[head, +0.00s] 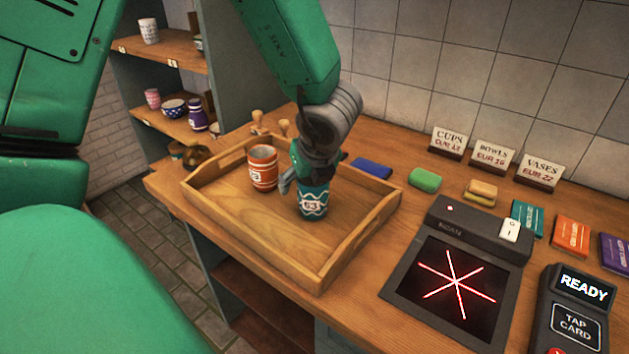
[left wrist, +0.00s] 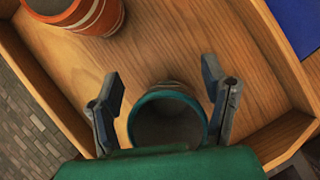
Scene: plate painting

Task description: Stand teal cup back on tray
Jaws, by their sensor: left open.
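The teal cup (head: 312,203), with a white zigzag band and a label, stands upright on the wooden tray (head: 262,237). In the left wrist view the teal cup (left wrist: 168,118) shows its open mouth from above. My left gripper (head: 303,182) is just over the cup; in the left wrist view the gripper (left wrist: 166,97) has its fingers apart on either side of the rim, with small gaps showing. The cup's upper part is hidden behind the gripper in the head view. My right gripper is not in view.
An orange striped cup (head: 262,168) stands on the tray, left of the teal cup. Raised tray walls surround both. A card reader (head: 577,310), scanner (head: 455,280), green sponge (head: 425,180) and blue block (head: 371,168) lie to the right. Shelves (head: 165,52) hold pottery behind.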

